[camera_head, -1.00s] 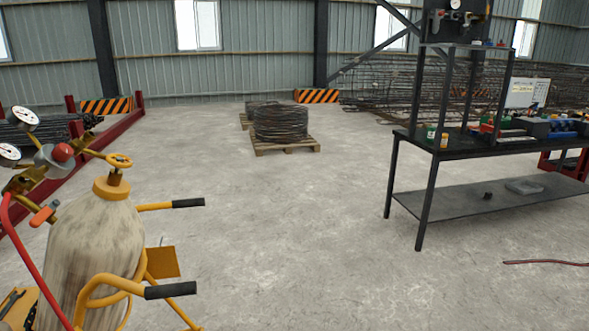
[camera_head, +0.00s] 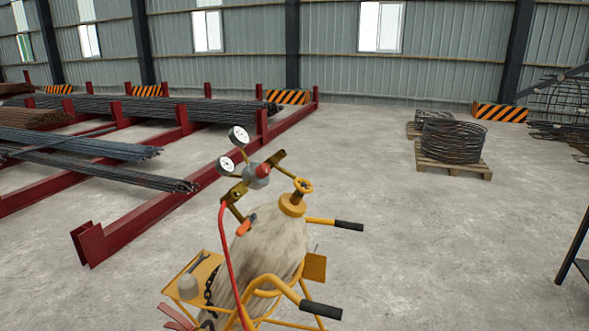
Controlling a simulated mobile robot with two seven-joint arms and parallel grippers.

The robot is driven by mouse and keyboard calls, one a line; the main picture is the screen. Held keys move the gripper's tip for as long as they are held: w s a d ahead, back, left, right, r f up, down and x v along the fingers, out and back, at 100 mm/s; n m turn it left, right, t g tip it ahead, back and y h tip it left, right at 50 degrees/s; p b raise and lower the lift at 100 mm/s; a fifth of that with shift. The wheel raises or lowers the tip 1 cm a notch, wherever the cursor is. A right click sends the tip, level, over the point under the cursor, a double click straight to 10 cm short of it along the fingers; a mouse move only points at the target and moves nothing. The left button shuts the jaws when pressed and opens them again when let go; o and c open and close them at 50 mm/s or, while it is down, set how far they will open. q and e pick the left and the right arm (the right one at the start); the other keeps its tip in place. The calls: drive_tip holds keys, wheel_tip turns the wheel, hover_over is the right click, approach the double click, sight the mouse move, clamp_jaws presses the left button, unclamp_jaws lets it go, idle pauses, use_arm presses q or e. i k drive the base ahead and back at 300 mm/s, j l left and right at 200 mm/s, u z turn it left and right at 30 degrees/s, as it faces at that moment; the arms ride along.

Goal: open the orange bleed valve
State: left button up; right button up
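A gas cylinder (camera_head: 268,250) stands on a yellow hand cart at the lower middle. A brass regulator (camera_head: 255,178) with two round white gauges sits at its top left, with a red knob (camera_head: 263,169). Neither of my grippers is in view.
The cart's black-gripped handles (camera_head: 322,309) stick out to the right. Red racks (camera_head: 160,215) with rebar bundles fill the left. A pallet (camera_head: 455,168) with coiled wire stands at the back right. A dark table leg (camera_head: 573,245) shows at the right edge. The floor between is clear.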

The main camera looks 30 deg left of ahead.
sight(241, 231)
drive_tip(key=u, duration=1.3)
